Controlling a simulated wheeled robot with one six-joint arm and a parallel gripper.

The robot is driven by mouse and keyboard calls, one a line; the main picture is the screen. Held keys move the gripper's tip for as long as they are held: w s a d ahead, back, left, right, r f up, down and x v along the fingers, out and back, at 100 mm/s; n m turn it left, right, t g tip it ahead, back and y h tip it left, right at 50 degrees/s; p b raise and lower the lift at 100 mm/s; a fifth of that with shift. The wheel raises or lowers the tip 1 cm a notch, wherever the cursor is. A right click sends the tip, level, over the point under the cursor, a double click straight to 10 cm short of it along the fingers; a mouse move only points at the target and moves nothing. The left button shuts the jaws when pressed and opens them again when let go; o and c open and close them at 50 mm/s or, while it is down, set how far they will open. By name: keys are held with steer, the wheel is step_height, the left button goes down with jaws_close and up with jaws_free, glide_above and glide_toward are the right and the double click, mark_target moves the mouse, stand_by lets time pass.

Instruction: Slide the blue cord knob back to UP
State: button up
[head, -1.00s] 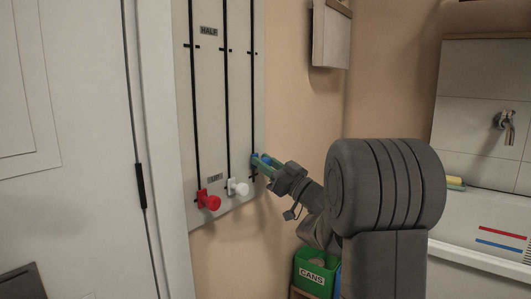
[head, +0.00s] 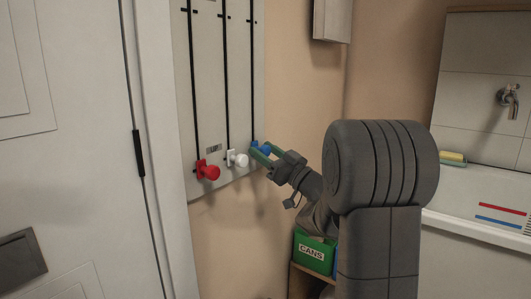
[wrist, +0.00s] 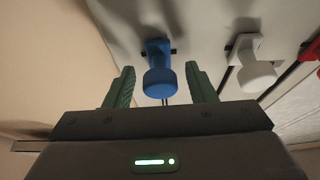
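The blue cord knob (head: 264,150) sits at the low end of the right-hand black track on the wall board (head: 209,95), in line with the white knob (head: 238,159) and red knob (head: 207,171). The UP label (head: 214,149) is beside this row. In the wrist view, the blue knob (wrist: 158,78) stands between the two green fingers of my gripper (wrist: 160,87), with a gap on each side. My gripper (head: 262,156) is open around the knob. The wrist view also shows the white knob (wrist: 254,70) to the right and part of the red knob (wrist: 313,50).
A white door (head: 75,130) is at left. A green CANS bin (head: 313,251) stands low below my arm. A wall box (head: 331,18) hangs above, and a sink basin (head: 485,205) with a tap (head: 508,98) is at right. Bare wall lies below the board.

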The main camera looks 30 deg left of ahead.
steer(key=p+v, duration=0.1)
steer(key=v, duration=1.3)
steer(key=shift+a, duration=0.2)
steer(key=b+x, duration=0.1)
steer(key=x, duration=1.2)
steer(key=shift+a+r, duration=0.15)
steer(key=shift+r, duration=0.05)
steer(key=shift+a+r, duration=0.15)
steer(key=shift+r, duration=0.15)
steer(key=shift+r+p, duration=0.25)
steer(key=shift+p, duration=0.05)
steer(key=shift+f, duration=0.15)
